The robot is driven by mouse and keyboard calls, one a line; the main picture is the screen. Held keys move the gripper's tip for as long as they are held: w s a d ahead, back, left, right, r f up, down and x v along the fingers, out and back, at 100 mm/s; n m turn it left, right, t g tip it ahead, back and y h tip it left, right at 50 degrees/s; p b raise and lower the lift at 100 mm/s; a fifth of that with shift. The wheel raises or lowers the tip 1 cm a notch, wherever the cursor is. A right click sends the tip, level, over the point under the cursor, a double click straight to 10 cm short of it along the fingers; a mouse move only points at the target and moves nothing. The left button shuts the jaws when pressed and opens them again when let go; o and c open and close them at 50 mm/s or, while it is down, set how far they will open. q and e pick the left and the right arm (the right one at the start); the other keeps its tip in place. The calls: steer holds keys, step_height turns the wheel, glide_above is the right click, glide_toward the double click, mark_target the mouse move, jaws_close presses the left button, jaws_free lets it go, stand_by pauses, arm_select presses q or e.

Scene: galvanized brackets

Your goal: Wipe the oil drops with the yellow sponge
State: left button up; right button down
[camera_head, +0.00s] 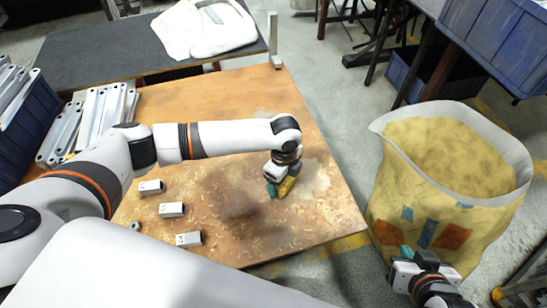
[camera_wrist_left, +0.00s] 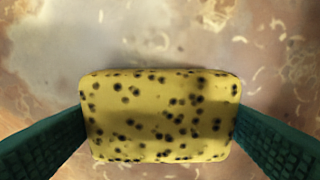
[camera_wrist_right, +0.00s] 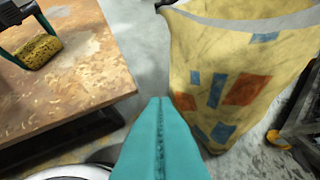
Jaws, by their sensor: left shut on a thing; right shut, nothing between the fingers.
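My left gripper (camera_head: 279,189) is shut on the yellow sponge (camera_head: 288,185), low over the right part of the wooden table (camera_head: 200,95). In the left wrist view the sponge (camera_wrist_left: 160,115), dotted with dark pores, sits between the two green fingers. It also shows in the right wrist view (camera_wrist_right: 38,52), at or just above the tabletop; I cannot tell if it touches. No distinct oil drops stand out; the wood has a dark patch (camera_head: 235,190) and pale smears, partly shadowed by my arm. My right gripper (camera_head: 405,253) is shut and empty beside the yellow bag, its fingers together (camera_wrist_right: 160,110).
Several small metal tubes (camera_head: 172,210) lie on the table's left side, with pale shavings around. Brackets (camera_head: 100,115) are stacked at the far left by a blue crate (camera_head: 30,115). The large yellow bag (camera_head: 420,200) stands on the floor to the right. A dark bench (camera_head: 110,55) is behind.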

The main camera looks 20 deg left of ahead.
arm_select(q)
steer(key=shift+s+d+r+p, duration=0.1)
steer(key=shift+r+p, duration=0.25)
steer(key=shift+r, duration=0.5)
steer(key=shift+r+p, duration=0.4)
steer(key=shift+p, duration=0.1)
steer(key=shift+r+p, duration=0.35)
steer(key=shift+p, duration=0.15)
arm_select(e)
steer(key=shift+s+d+f+g+h, duration=0.75)
steer(key=shift+s+d+g, duration=0.55)
steer(key=shift+s+g, duration=2)
arm_select(q)
steer(key=shift+r, duration=0.15)
steer(key=shift+r+p, duration=0.7)
steer(key=shift+p, duration=0.35)
steer(key=shift+r+p, duration=0.4)
steer(key=shift+p, duration=0.15)
steer(key=shift+r, duration=0.15)
steer(key=shift+r+p, duration=0.5)
steer(key=shift+p, duration=0.35)
steer(key=shift+r+p, duration=0.5)
steer(key=shift+p, duration=0.15)
arm_select(e)
step_height(320, 180, down, 17)
steer(key=s, duration=0.1)
steer(key=shift+s+a+f, duration=0.2)
steer(key=shift+s+a, duration=0.05)
steer(key=shift+s, duration=0.15)
